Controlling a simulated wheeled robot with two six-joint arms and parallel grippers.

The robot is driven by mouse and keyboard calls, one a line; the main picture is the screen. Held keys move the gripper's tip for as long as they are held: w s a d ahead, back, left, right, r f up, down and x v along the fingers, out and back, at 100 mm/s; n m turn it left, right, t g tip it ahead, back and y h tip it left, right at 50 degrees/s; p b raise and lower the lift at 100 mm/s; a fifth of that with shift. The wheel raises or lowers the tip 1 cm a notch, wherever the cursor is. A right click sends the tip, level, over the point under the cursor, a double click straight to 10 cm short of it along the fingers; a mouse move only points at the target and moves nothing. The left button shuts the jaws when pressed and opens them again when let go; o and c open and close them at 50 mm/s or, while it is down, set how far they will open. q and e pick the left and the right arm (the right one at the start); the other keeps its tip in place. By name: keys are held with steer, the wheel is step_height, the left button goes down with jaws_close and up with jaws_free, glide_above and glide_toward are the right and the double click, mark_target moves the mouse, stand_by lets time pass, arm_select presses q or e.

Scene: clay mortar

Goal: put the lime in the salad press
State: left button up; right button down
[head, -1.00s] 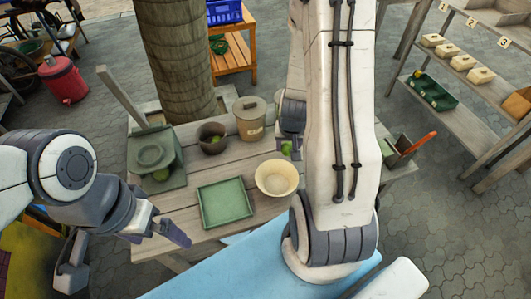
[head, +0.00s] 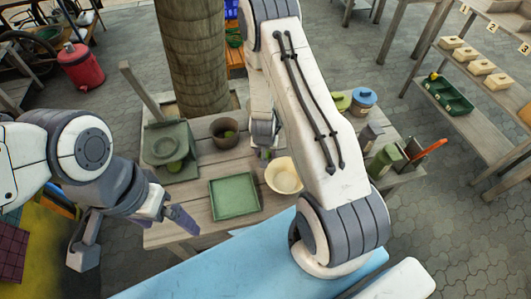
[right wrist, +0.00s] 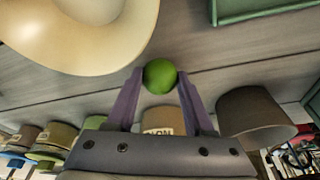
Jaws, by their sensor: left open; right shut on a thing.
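My right gripper (right wrist: 160,88) is shut on a green lime (right wrist: 160,76), held between its purple fingertips in the right wrist view. In the head view my right gripper (head: 264,152) is above the table, behind the cream bowl; the lime is hard to make out there. The salad press (head: 166,143) appears to be the green device with a round plate and a raised lever, at the table's left. A green round thing shows under its plate. My left gripper (head: 168,217) is open and empty, in front of the press, at the table's left front.
A cream bowl (head: 284,178), a green tray (head: 234,197) and a brown pot (head: 224,132) with something green inside stand on the table. Several lidded containers, including a blue-lidded one (head: 363,99), stand at the right. A tree trunk (head: 196,60) rises behind the table.

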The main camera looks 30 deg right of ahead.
steer(key=shift+f, duration=0.2)
steer(key=shift+f, duration=0.15)
steer(key=shift+c, duration=1.4)
jaws_free()
steer(key=shift+r, duration=0.2)
